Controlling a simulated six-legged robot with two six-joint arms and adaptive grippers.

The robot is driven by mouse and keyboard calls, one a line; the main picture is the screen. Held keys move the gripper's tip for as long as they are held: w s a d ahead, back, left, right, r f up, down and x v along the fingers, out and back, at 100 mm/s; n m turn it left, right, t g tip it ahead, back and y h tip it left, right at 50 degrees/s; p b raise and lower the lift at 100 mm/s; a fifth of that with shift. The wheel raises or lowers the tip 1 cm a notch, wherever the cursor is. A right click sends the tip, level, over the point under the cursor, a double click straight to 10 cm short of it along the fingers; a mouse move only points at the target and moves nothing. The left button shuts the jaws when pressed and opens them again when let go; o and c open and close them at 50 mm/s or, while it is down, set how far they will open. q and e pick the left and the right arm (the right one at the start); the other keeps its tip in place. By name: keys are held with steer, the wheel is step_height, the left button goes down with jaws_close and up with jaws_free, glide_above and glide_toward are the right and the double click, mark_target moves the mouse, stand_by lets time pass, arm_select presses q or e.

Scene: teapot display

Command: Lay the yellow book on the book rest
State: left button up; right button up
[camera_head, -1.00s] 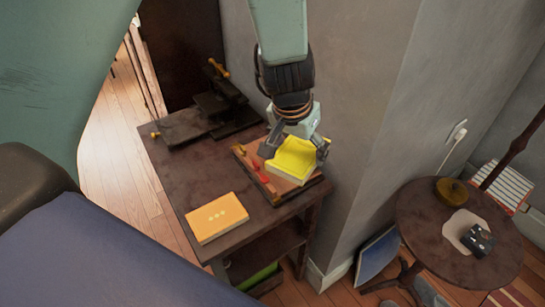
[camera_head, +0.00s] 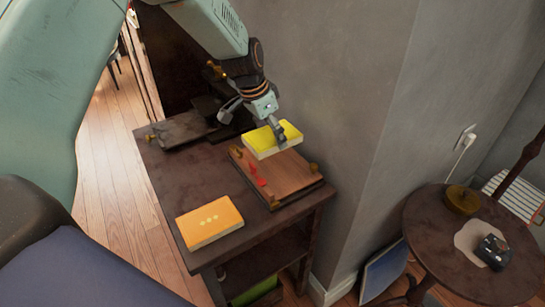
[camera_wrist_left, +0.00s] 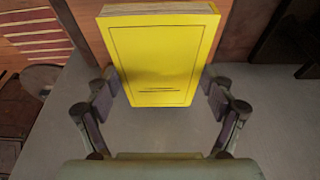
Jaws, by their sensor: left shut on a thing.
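The yellow book (camera_head: 273,140) is in my left gripper (camera_head: 272,127), which is shut on it. In the head view the book is tilted slightly and held over the back edge of the book rest (camera_head: 287,181); the gap beneath it is hard to judge. The book rest is a wooden board with brass knobs and a red ribbon (camera_head: 257,175) at its left side. In the left wrist view the book (camera_wrist_left: 160,62) lies between both fingers of my left gripper (camera_wrist_left: 161,88), its cover facing the camera and its page edges at the top. My right gripper is not in view.
An orange book (camera_head: 210,221) lies on the dark side table (camera_head: 180,190), front left of the rest. A dark press-like device (camera_head: 205,115) stands at the back. The grey wall (camera_head: 340,110) is close on the right. A round table (camera_head: 425,225) stands farther right.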

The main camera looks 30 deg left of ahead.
mark_target(266, 136)
arm_select(q)
steer(key=f, duration=0.3)
steer(key=shift+w+a+f, duration=0.15)
steer(key=shift+a+f, duration=0.15)
steer(key=shift+a, duration=0.1)
steer(key=shift+d+f+b, duration=0.15)
steer(key=shift+b, duration=0.15)
step_height(266, 136, down, 3)
steer(key=shift+d+b, duration=0.15)
steer(key=shift+b, duration=0.25)
steer(key=shift+a+f, duration=0.1)
steer(key=shift+a, duration=0.1)
steer(key=shift+d+f, duration=0.1)
steer(key=shift+d, duration=0.1)
steer(key=o, duration=1.1)
steer(key=shift+a+f, duration=0.1)
steer(key=shift+a, duration=0.05)
